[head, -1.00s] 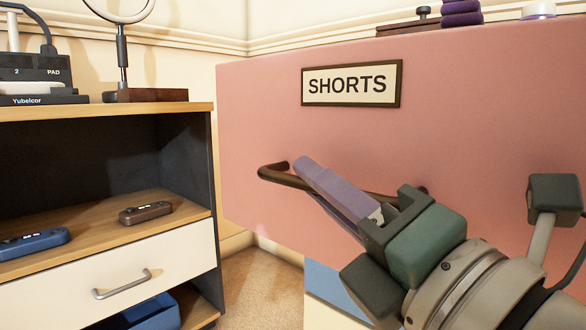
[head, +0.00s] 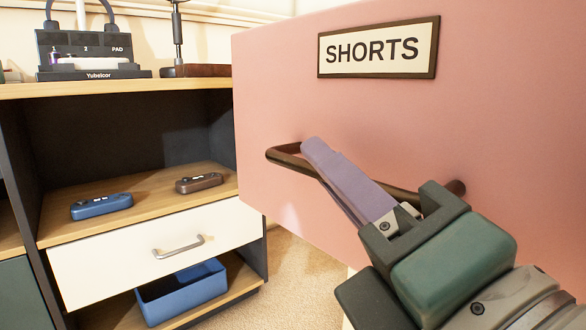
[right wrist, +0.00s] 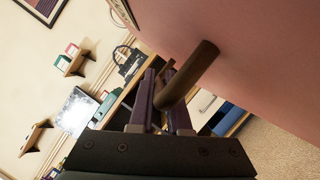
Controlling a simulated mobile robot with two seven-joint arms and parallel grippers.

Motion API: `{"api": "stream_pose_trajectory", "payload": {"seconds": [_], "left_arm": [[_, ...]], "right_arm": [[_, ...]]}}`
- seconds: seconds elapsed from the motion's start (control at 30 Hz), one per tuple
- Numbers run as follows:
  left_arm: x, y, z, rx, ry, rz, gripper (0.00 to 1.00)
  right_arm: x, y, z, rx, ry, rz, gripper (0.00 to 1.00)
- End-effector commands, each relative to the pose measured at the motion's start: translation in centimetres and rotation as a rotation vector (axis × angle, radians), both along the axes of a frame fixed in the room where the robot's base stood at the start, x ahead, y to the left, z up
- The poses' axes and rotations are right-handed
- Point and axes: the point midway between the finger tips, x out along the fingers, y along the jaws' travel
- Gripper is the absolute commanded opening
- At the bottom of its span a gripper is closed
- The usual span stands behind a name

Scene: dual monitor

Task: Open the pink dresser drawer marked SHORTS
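The pink drawer front (head: 430,150) fills the right of the head view, with a framed SHORTS label (head: 378,48) near its top. Its dark brown bar handle (head: 285,155) runs across below the label. My right gripper (head: 325,165) has its purple fingers on either side of the bar, near its left part, and looks shut on it. In the right wrist view the handle (right wrist: 187,80) passes between the fingers, with the pink front (right wrist: 240,40) behind it. The lower part of the drawer front is hidden by my gripper. My left gripper is not in view.
A wooden shelf unit (head: 150,90) stands at left with a white drawer (head: 110,270), a blue bin (head: 185,295), and blue (head: 100,205) and brown (head: 200,182) small devices. Carpet (head: 298,275) shows between the unit and the pink front.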

Motion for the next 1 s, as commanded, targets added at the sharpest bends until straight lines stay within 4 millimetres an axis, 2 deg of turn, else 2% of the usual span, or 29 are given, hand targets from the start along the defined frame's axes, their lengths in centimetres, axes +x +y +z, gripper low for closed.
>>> {"api": "stream_pose_trajectory", "payload": {"seconds": [0.03,0.23,0.5,0.63,1.0], "left_arm": [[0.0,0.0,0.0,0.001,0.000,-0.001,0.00],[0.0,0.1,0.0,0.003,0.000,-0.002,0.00],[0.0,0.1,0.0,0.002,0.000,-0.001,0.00],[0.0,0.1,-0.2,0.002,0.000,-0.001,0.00],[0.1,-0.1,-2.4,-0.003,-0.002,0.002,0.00]], "right_arm": [[0.0,0.0,0.0,0.000,-0.001,0.001,0.22],[0.0,0.0,0.0,0.000,0.000,0.000,0.44],[-0.1,0.0,-0.1,0.000,0.001,-0.001,0.45],[-0.9,-0.3,-0.4,0.000,0.003,-0.001,0.45],[-6.5,-2.3,-2.0,0.002,0.005,-0.002,0.45]]}}
